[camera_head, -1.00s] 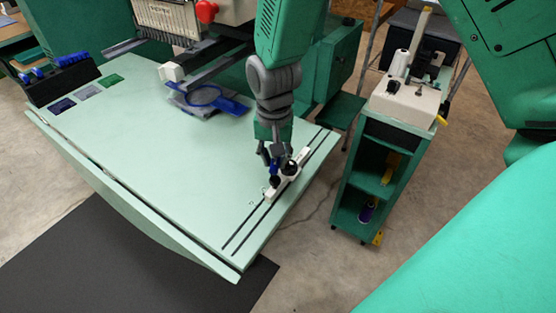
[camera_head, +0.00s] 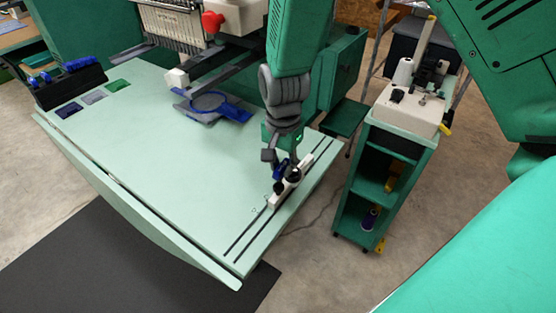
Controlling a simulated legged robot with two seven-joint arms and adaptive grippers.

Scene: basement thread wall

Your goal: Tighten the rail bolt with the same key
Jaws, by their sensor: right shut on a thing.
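My right gripper (camera_head: 277,166) points down at the right end of the pale green table. It is shut on a small blue-handled thing, which looks like the key (camera_head: 279,173). The key is at a white block (camera_head: 276,200) with dark round knobs or bolt heads. The block sits across the dark slotted rails (camera_head: 240,236) in the tabletop. The gripper hides part of the key and the block's far end. I cannot tell whether the key's tip is seated in the rail bolt. My left gripper is not in view.
An embroidery machine with a red knob (camera_head: 212,22) stands behind the table. A blue hoop (camera_head: 209,102) lies below it. A black rack with blue-handled tools (camera_head: 69,86) is at the far left. A green cart (camera_head: 349,202) stands to the right. The middle tabletop (camera_head: 160,150) is clear.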

